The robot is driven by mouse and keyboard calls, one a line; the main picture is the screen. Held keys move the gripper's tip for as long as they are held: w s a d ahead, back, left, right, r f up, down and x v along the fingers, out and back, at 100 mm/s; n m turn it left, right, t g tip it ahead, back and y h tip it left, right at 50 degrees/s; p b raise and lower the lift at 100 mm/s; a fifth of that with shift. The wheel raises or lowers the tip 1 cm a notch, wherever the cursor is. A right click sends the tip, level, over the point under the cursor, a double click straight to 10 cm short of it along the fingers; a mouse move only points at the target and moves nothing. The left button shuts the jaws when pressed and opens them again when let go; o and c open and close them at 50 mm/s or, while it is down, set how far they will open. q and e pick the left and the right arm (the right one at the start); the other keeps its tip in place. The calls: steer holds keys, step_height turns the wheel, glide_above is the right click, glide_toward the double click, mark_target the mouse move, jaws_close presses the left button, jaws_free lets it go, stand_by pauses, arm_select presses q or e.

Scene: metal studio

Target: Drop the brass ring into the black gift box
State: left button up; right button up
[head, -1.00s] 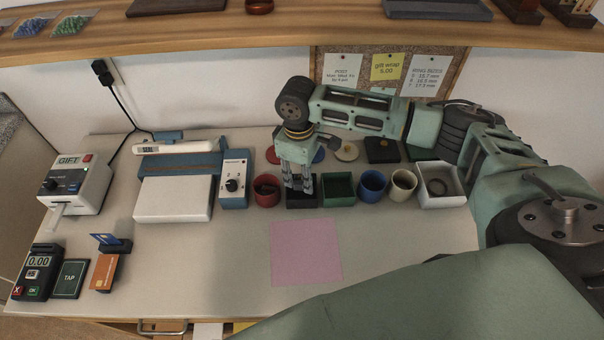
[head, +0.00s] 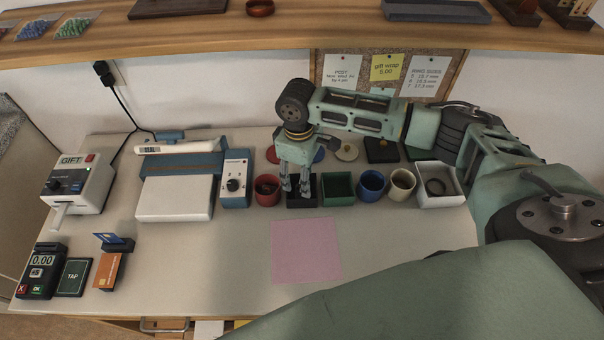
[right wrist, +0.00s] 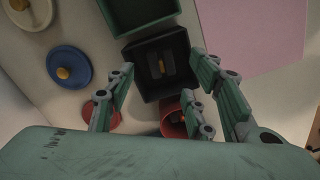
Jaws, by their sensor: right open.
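The black gift box (head: 303,204) stands lidless in the row of small containers, between a red cup and a green box. My right gripper (head: 296,188) is open just over it, pointing down. In the right wrist view the black box (right wrist: 143,88) lies between the spread fingers (right wrist: 160,75). Inside it is a dark insert with a slot. A small brass-coloured piece (right wrist: 162,66) shows at the slot, apart from the fingers; it looks like the brass ring seen edge-on. My left gripper is out of view.
A red cup (head: 267,198), green box (head: 338,199), blue cup (head: 371,194), cream cup (head: 402,195) and white tray (head: 440,201) stand close beside the black box. Lids lie behind, including a black one (head: 382,158). A pink sheet (head: 306,252) lies in front on clear counter.

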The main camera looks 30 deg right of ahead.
step_height(320, 180, up, 8)
steer(key=shift+w+f, duration=0.2)
steer(key=shift+f, duration=0.05)
stand_by(0.4)
stand_by(0.6)
